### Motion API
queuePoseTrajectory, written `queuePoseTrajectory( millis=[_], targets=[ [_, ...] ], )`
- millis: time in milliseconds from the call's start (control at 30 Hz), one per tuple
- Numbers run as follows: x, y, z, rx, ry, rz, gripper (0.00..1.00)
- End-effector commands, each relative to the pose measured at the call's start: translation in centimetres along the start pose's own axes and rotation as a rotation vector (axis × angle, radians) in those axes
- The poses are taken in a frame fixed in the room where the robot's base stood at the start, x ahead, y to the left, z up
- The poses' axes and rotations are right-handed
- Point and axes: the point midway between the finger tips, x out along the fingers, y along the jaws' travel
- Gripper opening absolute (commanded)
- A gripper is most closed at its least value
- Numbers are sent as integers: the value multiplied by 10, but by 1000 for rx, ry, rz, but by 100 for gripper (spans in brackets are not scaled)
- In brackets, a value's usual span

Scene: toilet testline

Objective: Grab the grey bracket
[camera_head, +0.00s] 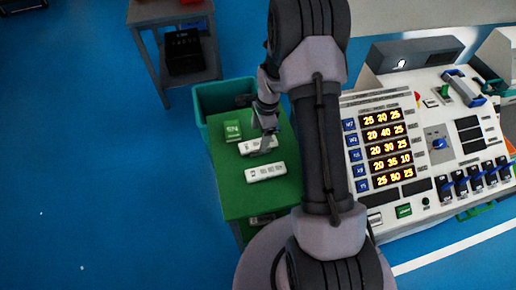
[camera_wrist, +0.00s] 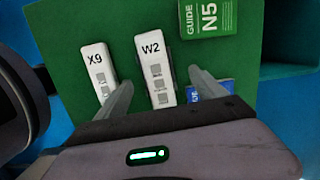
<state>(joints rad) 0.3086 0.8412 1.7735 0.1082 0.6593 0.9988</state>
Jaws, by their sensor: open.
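No part stands out clearly as a grey bracket in either view. My gripper (camera_head: 266,142) is open above the green table top (camera_head: 232,205). In the wrist view, its two fingers (camera_wrist: 160,82) stand on either side of a white piece marked W2 (camera_wrist: 152,62), which shows a thin grey edge. I cannot tell whether the fingers touch it. The W2 piece also shows under my gripper in the head view (camera_head: 250,147). A second white piece marked X9 (camera_wrist: 97,66) lies to its left in the wrist view and nearer in the head view (camera_head: 265,172).
A green N5 guide (camera_wrist: 207,14) lies beside W2, also seen in the head view (camera_head: 233,131). A blue item (camera_wrist: 208,90) is partly hidden by a finger. A teal bin (camera_head: 207,100) adjoins the table. A control panel (camera_head: 425,190) stands right; blue floor is open left.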

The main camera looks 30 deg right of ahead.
Motion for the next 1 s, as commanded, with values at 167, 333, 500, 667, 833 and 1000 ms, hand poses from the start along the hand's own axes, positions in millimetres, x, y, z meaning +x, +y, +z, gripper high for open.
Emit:
queuePoseTrajectory(
  millis=[167,333,500,667,833,1000],
  targets=[
    [36,6,-5,1,-1,3,80],
    [48,5,-4,-1,0,1,80],
    [46,5,-4,-1,0,1,66],
    [46,5,-4,-1,0,1,35],
    [46,5,-4,-1,0,1,14],
    [45,5,-4,-1,0,1,14]
  ],
)
